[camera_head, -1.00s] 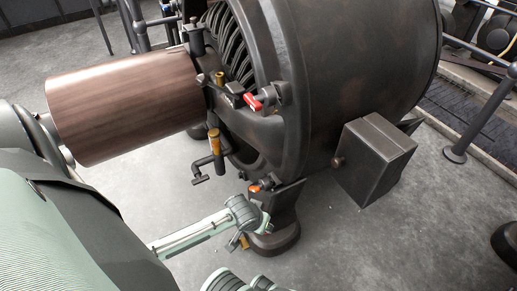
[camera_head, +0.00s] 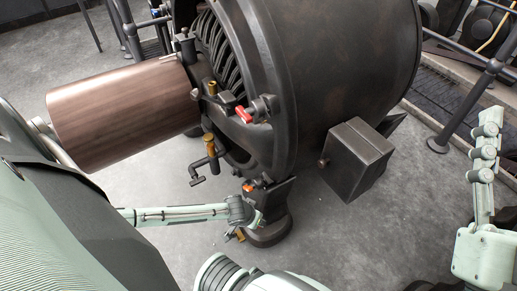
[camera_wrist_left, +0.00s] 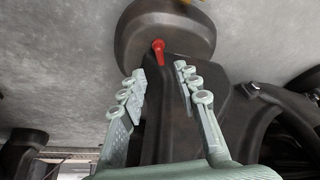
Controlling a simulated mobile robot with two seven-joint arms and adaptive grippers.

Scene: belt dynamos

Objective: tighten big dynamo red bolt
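The big dynamo (camera_head: 340,70) is a dark metal drum on a round foot (camera_head: 268,234). In the head view one red bolt (camera_head: 244,115) is on its upper side and a smaller orange-red piece (camera_head: 248,187) is lower, above the foot.
A copper-brown cylinder (camera_head: 120,110) extends left from the dynamo. Yellow-handled fittings (camera_head: 209,145) stick out from its near side. A dark box (camera_head: 345,160) juts out on the right. Railings (camera_head: 465,100) stand at the right. Grey floor (camera_head: 330,245) is clear in front.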

